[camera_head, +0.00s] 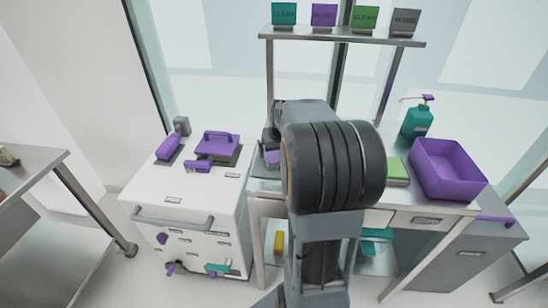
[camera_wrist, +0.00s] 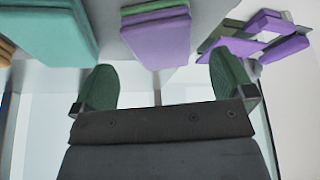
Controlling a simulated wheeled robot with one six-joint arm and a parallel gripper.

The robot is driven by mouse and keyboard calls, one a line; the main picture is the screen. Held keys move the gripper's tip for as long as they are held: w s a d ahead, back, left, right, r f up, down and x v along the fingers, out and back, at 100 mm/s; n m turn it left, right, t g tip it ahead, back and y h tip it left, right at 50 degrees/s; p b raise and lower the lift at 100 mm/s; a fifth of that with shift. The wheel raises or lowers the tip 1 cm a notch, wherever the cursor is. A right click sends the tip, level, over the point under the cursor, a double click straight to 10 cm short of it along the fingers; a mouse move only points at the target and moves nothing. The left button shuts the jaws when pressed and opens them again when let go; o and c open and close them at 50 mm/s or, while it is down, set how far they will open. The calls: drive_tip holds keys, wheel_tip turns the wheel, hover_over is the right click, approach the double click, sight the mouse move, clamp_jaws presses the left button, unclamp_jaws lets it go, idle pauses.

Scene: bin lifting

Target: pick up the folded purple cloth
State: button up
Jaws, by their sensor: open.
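The folded purple cloth (camera_wrist: 158,42) lies at the top middle of the wrist view, with green folded cloth (camera_wrist: 150,10) beside it at the frame's top edge. My gripper (camera_wrist: 164,72) is open, with one dark green finger on each side and nothing gripped. The purple cloth appears beyond the gap between the fingertips; I cannot tell how far apart they are in depth. In the head view, a small part of purple cloth (camera_head: 271,157) shows left of my arm, which hides the rest and my fingers.
A teal folded cloth (camera_wrist: 48,36) lies left of the purple one in the wrist view. In the head view, a purple bin (camera_head: 447,170) and a teal pump bottle (camera_head: 417,121) stand at the right. A white cart (camera_head: 190,190) with purple tools stands left. A sign shelf (camera_head: 340,36) rises behind.

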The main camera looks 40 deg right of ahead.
sight(275, 155)
drive_tip(key=x, duration=0.5)
drive_tip(key=c, duration=1)
drive_tip(key=shift+c, duration=0.2)
drive_tip(key=shift+r, duration=0.15)
drive_tip(key=shift+r, duration=0.55)
drive_tip(key=s+a+r, duration=0.2)
drive_tip(key=s+r, duration=0.9)
drive_tip(key=s, duration=0.3)
drive_tip(key=shift+r, duration=0.35)
